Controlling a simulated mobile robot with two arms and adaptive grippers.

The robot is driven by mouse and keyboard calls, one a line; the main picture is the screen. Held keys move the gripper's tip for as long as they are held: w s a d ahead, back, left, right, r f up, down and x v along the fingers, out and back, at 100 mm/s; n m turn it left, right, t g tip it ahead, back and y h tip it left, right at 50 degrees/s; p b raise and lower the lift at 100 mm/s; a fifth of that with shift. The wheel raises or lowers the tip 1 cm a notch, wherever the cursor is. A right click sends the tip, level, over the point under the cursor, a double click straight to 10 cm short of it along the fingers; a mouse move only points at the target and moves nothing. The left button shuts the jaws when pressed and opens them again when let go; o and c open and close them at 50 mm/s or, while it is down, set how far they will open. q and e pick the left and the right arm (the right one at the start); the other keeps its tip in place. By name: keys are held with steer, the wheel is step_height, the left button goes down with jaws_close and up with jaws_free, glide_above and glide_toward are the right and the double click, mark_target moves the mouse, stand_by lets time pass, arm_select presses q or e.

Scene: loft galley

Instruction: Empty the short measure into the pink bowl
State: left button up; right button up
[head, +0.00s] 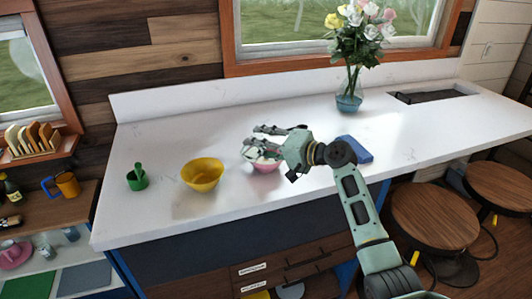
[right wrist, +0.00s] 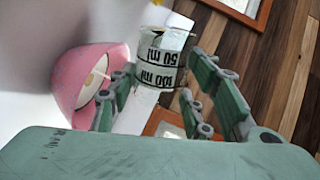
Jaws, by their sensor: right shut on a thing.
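My right gripper (head: 262,141) is over the counter, just above and beside the pink bowl (head: 266,166). It is shut on the short measure (right wrist: 160,60), a clear vessel with black bands marked 50 ml and 100 ml. In the right wrist view the measure sits between the fingers (right wrist: 158,95), beside the pink bowl (right wrist: 78,80). Judged against the bowl, the measure looks strongly tilted. The bowl's pale inside shows a small yellowish streak; I cannot tell what it is. In the head view the gripper mostly hides the measure. My left gripper is not in view.
A blue object (head: 356,149) lies right, behind my arm. A flower vase (head: 349,100) stands at the back. The counter between the green cup and the back wall is clear.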

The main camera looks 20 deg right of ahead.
steer(key=shift+w+d+r+m, duration=0.15)
steer(key=shift+w+d+m, duration=0.15)
steer(key=shift+d, duration=0.05)
steer(key=shift+w+d+r+m+y+p, duration=0.2)
steer(key=shift+m+y+p, duration=0.1)
steer(key=shift+m+p, duration=0.5)
stand_by(0.8)
steer(key=shift+f+g, duration=0.3)
stand_by(0.3)
